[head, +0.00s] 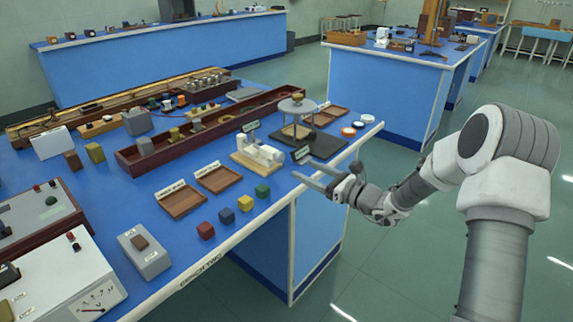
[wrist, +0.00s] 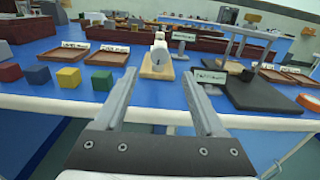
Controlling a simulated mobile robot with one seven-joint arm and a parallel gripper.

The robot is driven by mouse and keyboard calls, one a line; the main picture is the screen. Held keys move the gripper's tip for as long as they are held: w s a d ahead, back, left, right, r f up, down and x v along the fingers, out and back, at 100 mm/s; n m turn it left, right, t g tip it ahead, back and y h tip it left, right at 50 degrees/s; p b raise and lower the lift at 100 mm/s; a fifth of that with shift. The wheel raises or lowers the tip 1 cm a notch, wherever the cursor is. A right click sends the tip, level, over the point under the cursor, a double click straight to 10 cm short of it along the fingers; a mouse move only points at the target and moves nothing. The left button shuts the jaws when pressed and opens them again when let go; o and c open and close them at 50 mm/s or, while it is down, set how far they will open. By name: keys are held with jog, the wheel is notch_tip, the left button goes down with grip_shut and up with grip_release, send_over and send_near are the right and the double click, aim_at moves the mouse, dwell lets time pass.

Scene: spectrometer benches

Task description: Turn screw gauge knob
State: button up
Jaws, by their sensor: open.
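The screw gauge (head: 262,152) is a white device on a light wooden base near the front edge of the blue bench. In the wrist view it stands ahead, between my fingertips in the picture, with a round grey knob (wrist: 159,60) facing me. My gripper (head: 310,171) is to the right of the gauge, at the bench edge, with its fingers pointing towards it. In the wrist view my gripper (wrist: 158,76) is open, with nothing between the fingers. The fingers are apart from the knob.
Two wooden trays (head: 181,213) and red, blue, yellow and green cubes (head: 262,190) lie left of the gauge. A dark board (head: 325,146) with a stand is behind it to the right. Small label signs stand nearby. Open floor lies right of the bench.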

aim_at(282, 159)
jog(key=b+x, duration=0.1)
jog(key=x, duration=0.7)
jog(key=shift+c, duration=0.4)
grip_shut()
